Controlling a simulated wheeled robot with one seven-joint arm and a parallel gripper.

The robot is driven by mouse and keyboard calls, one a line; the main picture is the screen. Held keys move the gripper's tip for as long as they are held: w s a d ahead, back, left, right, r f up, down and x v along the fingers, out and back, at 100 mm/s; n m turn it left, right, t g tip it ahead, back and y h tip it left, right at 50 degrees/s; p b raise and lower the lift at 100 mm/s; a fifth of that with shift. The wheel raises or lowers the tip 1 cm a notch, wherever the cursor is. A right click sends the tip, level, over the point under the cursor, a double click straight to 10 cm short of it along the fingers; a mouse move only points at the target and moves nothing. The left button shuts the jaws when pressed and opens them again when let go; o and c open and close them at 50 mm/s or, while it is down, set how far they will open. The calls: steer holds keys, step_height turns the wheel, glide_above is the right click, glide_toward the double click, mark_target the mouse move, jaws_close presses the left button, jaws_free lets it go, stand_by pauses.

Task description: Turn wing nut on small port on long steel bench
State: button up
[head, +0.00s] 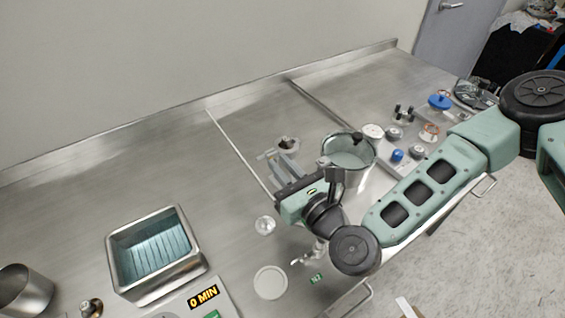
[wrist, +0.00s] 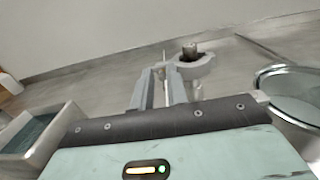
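The small port (head: 287,143) is a short metal fitting with a dark top and a grey clamp ring, standing on the long steel bench (head: 80,190). It also shows in the wrist view (wrist: 190,52), just beyond and right of my fingertips. A thin upright rod and a small grey piece, seemingly the wing nut (wrist: 164,62), stand at the clamp's left side, in line with the finger gap. My gripper (head: 272,157) is open, with a narrow gap between its two grey fingers (wrist: 161,76). Whether the fingertips touch the wing nut I cannot tell.
A metal pot (head: 347,165) stands close to the right of my gripper. A steel basin (head: 155,250) is at left, and a glass piece (head: 265,225) and white disc (head: 270,282) lie nearer. Several fittings crowd the right. The bench's back left is clear.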

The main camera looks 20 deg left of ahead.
steer(key=shift+a, duration=0.15)
jaws_close()
steer(key=shift+f+n, duration=0.15)
steer(key=shift+n, duration=0.25)
steer(key=n, duration=0.1)
steer(key=n+b, duration=0.1)
steer(key=n, duration=0.1)
steer(key=shift+s+a+f+n, duration=0.1)
steer(key=shift+s+f+n, duration=0.1)
steer(key=shift+n, duration=0.1)
steer(key=n+b, duration=0.1)
steer(key=n, duration=0.4)
steer(key=shift+s+a+f+b, duration=0.15)
steer(key=shift+b, duration=0.2)
steer(key=shift+f+n+b, duration=0.1)
steer(key=shift+n+b, duration=0.2)
steer(key=shift+n, duration=1.2)
